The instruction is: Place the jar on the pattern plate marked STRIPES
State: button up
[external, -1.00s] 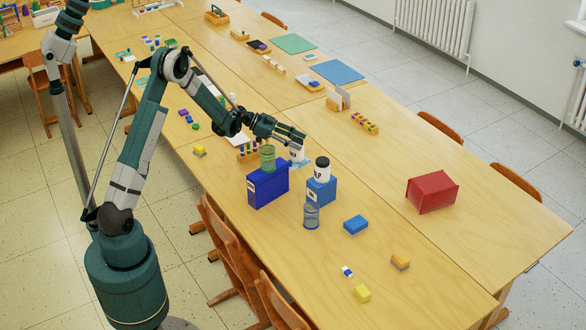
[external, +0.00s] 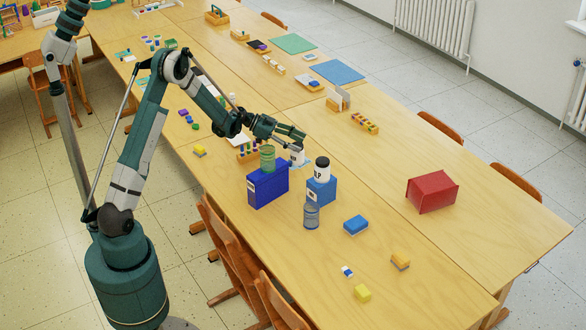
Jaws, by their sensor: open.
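A white jar (external: 297,159) with dark lettering stands upright behind the blue box, its top partly hidden by my gripper (external: 298,141). My gripper is open, with its fingers at the top of this jar; I cannot tell whether they touch it. A light blue patterned patch (external: 306,163) shows at the jar's foot, perhaps a plate; its marking cannot be read. A second white jar (external: 322,174) with a black lid and dark letters stands on a blue block (external: 321,191), to the right and nearer the camera. No STRIPES label is readable.
A dark blue box (external: 268,185) with a green mesh cup (external: 267,159) on top stands close in front of my gripper. A blue mesh cup (external: 311,216), a blue sponge (external: 356,225) and a red box (external: 432,191) stand nearby.

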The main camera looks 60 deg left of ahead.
jog(key=shift+r+p, duration=0.5)
jog(key=shift+r, duration=0.2)
jog(key=p+v, duration=0.1)
jog(key=v, duration=1.1)
jog(key=shift+f+p, duration=0.2)
jog(key=shift+p, duration=0.1)
jog(key=s+d+r+n+g+y, duration=0.2)
jog(key=s+d+r, duration=0.5)
jog(key=d, duration=0.3)
jog(key=s+d+r+n+g+y, duration=0.1)
jog(key=s+d+r+n+y, duration=0.15)
jog(key=s+d+r, duration=0.65)
jog(key=s+d+n+y, duration=0.2)
jog(key=s+d, duration=0.2)
jog(key=s, duration=1)
jog(key=s+d+n+y, duration=0.2)
jog(key=s+d, duration=0.3)
jog(key=s, duration=0.8)
jog(key=shift+s+r+t+y, duration=0.3)
jog(key=shift+s+r+y, duration=0.1)
jog(key=shift+y, duration=0.05)
